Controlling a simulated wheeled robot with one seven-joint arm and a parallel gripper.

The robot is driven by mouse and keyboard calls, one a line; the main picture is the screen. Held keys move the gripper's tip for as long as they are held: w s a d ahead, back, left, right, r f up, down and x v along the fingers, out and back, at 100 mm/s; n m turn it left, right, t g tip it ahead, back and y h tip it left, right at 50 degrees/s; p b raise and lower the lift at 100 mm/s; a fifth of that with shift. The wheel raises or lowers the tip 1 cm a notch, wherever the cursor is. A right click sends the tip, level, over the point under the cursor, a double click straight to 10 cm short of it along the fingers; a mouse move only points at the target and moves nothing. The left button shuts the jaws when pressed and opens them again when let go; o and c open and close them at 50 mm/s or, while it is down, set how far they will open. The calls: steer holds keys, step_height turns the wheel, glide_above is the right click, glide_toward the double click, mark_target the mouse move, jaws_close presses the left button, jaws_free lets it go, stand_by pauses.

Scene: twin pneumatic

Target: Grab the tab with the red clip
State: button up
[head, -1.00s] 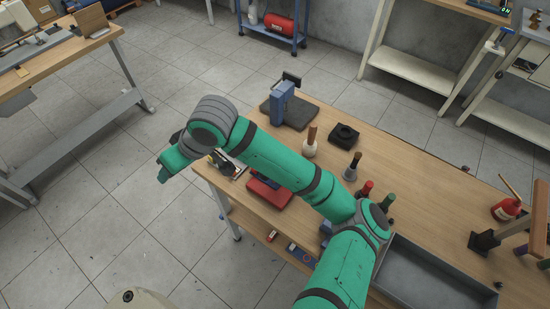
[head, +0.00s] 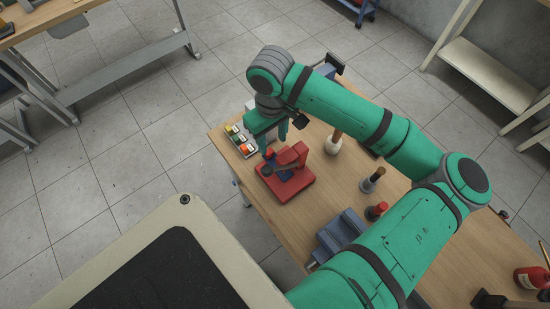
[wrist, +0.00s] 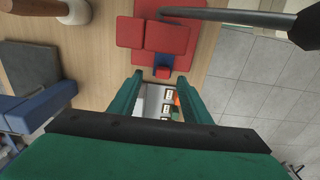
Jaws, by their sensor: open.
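My gripper (head: 276,139) is open and empty above the table's left end, between a red fixture (head: 288,190) and a box with coloured tops (head: 237,138). In the wrist view its two green fingers are spread apart (wrist: 160,84). A small blue piece with a red end (wrist: 162,72) sits at the fixture's edge, just beyond the fingertips. The red fixture shows there as several red blocks (wrist: 165,38). The box, partly hidden by my gripper, shows between the fingers with white squares and an orange-red patch (wrist: 177,101). I cannot tell which piece is the tab with the red clip.
A dark lever (wrist: 235,16) reaches across the fixture in the wrist view. A wooden-handled stamp (head: 333,146), a smaller tool (head: 372,181) and a blue-grey block (head: 342,231) stand on the wooden table (head: 222,160). Open floor lies left of it.

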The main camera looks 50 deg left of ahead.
mark_target(271, 152)
steer(key=shift+s+a+f, duration=0.1)
steer(key=shift+s+f, duration=0.05)
steer(key=shift+f, duration=1.25)
steer(key=shift+s+a+f, duration=0.1)
steer(key=shift+s+f, duration=0.05)
steer(key=shift+f, duration=1.25)
steer(key=shift+w, duration=0.15)
jaws_close()
